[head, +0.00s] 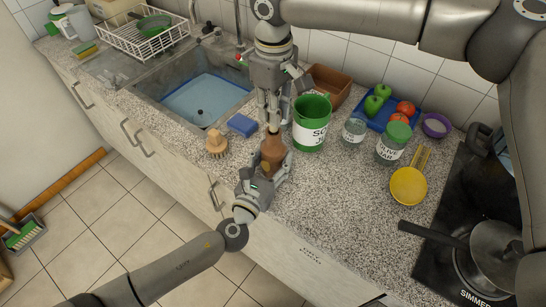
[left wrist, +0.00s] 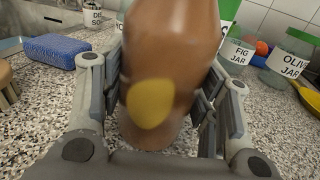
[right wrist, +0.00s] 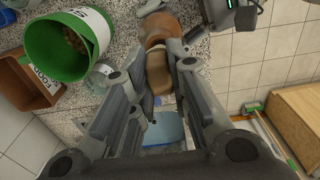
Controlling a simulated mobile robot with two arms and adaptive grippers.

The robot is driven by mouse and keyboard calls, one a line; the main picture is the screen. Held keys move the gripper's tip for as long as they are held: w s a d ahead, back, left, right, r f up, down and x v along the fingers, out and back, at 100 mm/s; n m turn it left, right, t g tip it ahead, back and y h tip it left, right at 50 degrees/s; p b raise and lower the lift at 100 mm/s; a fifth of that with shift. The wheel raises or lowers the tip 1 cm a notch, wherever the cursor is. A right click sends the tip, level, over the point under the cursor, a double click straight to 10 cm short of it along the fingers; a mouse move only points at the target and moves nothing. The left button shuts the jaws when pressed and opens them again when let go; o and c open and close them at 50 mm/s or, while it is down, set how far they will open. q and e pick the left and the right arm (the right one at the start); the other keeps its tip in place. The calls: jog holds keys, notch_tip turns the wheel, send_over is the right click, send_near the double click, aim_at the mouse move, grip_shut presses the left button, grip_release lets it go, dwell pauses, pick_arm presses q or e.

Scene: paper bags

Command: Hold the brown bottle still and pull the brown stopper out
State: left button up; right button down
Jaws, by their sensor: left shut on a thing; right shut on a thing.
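The brown bottle (head: 273,150) stands upright near the counter's front edge. It fills the middle of the left wrist view (left wrist: 172,50), with a yellow patch on its side. My left gripper (head: 268,172) is shut around the bottle's body, one finger on each side. My right gripper (head: 271,125) comes down from above and is shut on the brown stopper (right wrist: 157,75), seen between its fingertips in the right wrist view. The stopper is in line with the bottle's top; I cannot tell whether it still sits in the neck. In the head view the fingers hide the stopper.
A green container (head: 311,138) stands close right of the bottle. A blue sponge (head: 242,124) and a brush (head: 216,145) lie to the left, near the sink (head: 205,100). Glass jars (head: 354,131), a yellow strainer (head: 408,187) and the stove are further right.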

jog(key=shift+r, duration=1.6)
pick_arm(q)
jog(key=o, duration=1.3)
jog(key=shift+c, duration=0.2)
jog(key=v, duration=1.2)
